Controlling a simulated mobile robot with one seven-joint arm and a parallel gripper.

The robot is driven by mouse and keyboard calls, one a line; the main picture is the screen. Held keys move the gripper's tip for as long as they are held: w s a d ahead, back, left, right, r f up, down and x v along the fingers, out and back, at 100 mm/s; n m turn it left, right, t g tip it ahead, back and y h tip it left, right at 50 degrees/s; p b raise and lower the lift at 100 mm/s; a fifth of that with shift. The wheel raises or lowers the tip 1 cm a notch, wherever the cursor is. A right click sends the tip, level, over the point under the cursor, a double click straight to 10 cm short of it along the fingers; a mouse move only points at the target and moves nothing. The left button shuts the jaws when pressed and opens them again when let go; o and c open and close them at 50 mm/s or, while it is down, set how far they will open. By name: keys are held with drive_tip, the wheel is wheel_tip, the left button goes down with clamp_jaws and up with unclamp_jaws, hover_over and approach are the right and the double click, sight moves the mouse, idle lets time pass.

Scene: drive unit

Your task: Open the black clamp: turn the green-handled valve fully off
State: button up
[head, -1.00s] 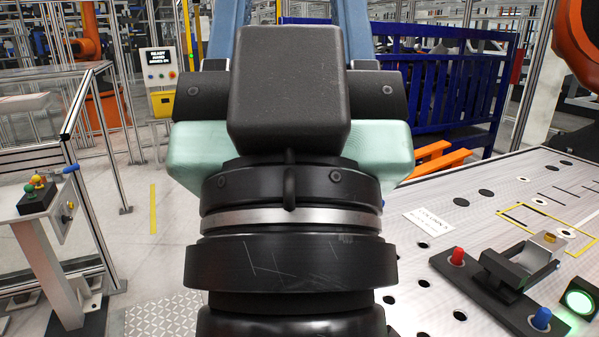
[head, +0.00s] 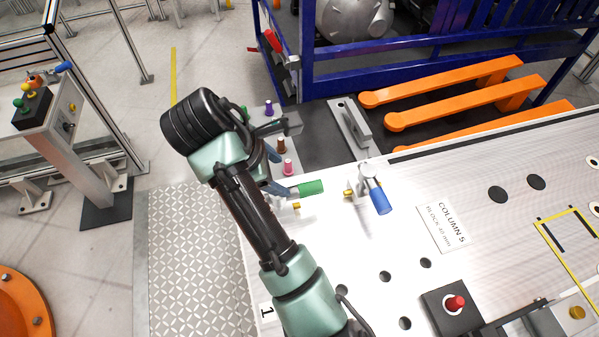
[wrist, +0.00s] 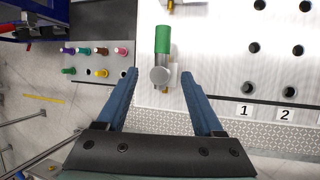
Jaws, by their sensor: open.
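The green-handled valve (head: 311,187) is on the light perforated table beside my gripper (head: 281,173). In the wrist view, my gripper (wrist: 160,73) is open, with its two blue fingers apart. The valve's round metal body lies between the fingertips as seen, with a gap on each side. Its green handle (wrist: 163,40) extends straight up in the picture, beyond the fingertips. I cannot tell the height gap between fingers and valve. A black device gripping a grey block, perhaps the black clamp (head: 513,326), is partly cut off at the head view's lower right.
A blue-handled valve (head: 379,198) stands right of the green one. Several coloured pegs (wrist: 99,50) are left of my gripper in the wrist view. A red button (head: 455,303) sits on a black base. Orange forks (head: 465,101) and a blue rack lie behind the table.

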sight(299, 189)
drive_tip(key=x, duration=0.4)
drive_tip(key=p+x, duration=0.1)
drive_tip(key=x, duration=0.7)
drive_tip(key=shift+s+d+f, duration=0.1)
drive_tip(key=shift+d+f, duration=0.1)
drive_tip(key=shift+f, duration=0.25)
clamp_jaws()
idle(0.8)
